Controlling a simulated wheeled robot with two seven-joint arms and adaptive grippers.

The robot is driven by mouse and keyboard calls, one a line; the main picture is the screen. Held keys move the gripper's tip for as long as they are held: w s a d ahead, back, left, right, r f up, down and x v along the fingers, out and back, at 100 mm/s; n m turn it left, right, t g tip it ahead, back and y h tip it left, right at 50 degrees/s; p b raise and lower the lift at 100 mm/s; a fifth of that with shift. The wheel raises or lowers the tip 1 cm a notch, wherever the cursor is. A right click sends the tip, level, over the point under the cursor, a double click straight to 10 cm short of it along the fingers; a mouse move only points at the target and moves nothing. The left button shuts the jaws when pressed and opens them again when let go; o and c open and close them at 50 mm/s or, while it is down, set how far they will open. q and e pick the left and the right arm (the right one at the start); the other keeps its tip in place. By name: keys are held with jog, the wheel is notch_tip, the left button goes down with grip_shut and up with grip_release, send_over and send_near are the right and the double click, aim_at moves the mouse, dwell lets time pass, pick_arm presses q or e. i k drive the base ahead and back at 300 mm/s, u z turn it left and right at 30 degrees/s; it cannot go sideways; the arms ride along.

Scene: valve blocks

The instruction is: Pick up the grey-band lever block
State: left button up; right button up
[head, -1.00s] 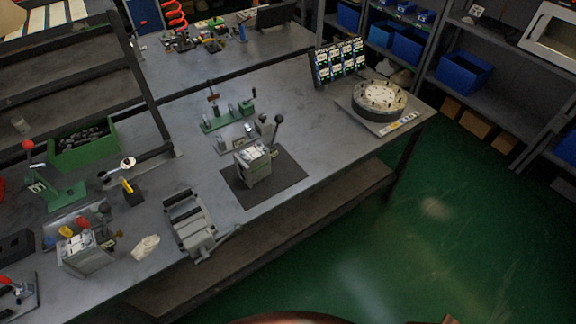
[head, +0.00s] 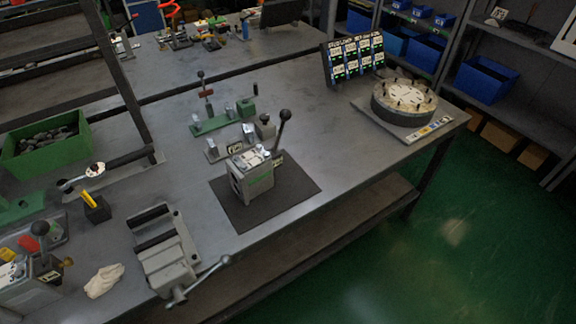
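A grey lever block (head: 250,182) stands upright on a dark mat (head: 296,185) near the bench's front edge in the head view. A second lever block (head: 38,284) stands at the lower left, cut by the picture edge, with a black-knobbed lever and a brass-coloured fitting. I cannot tell a grey band on either block. Neither of my grippers is in view.
A grey vise (head: 168,252) with its handle reaching past the bench edge stands left of the mat. A crumpled cloth (head: 104,281) lies beside it. Green and grey fixtures (head: 211,123) stand behind the mat. A round dial plate (head: 403,99) stands right. Bare bench lies between mat and plate.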

aim_at(41, 287)
jog(key=u, duration=1.65)
